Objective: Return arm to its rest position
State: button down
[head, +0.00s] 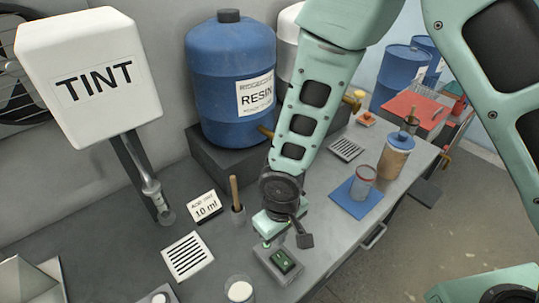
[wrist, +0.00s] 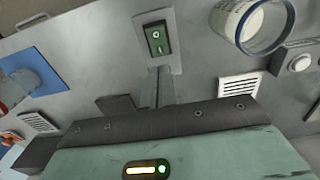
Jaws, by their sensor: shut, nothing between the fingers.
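My gripper (head: 304,240) hangs over the workbench at the end of my green arm, beside and just above a small grey switch box (head: 278,263) with a green rocker. In the wrist view my fingers (wrist: 158,80) are together with nothing between them, pointing toward the switch box (wrist: 157,38). I cannot tell whether the fingertips touch the box. The arm reaches down from the upper right of the head view.
A blue resin drum (head: 231,85) stands behind the arm. A white tint dispenser (head: 88,75) is at left. A clear cup (head: 239,289) stands near the switch box, also in the wrist view (wrist: 252,22). A jar (head: 364,182) on a blue mat (head: 345,202) stands right.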

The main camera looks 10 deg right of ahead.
jog(key=s+d+r+n+b, duration=0.1)
jog(key=s+d+r+b, duration=0.7)
jog(key=s+r, duration=0.3)
notch_tip(320, 180, up, 2)
jog(key=shift+s+r+y+b, duration=0.1)
jog(key=shift+s+y+b, duration=0.05)
jog(key=shift+y+b, duration=0.2)
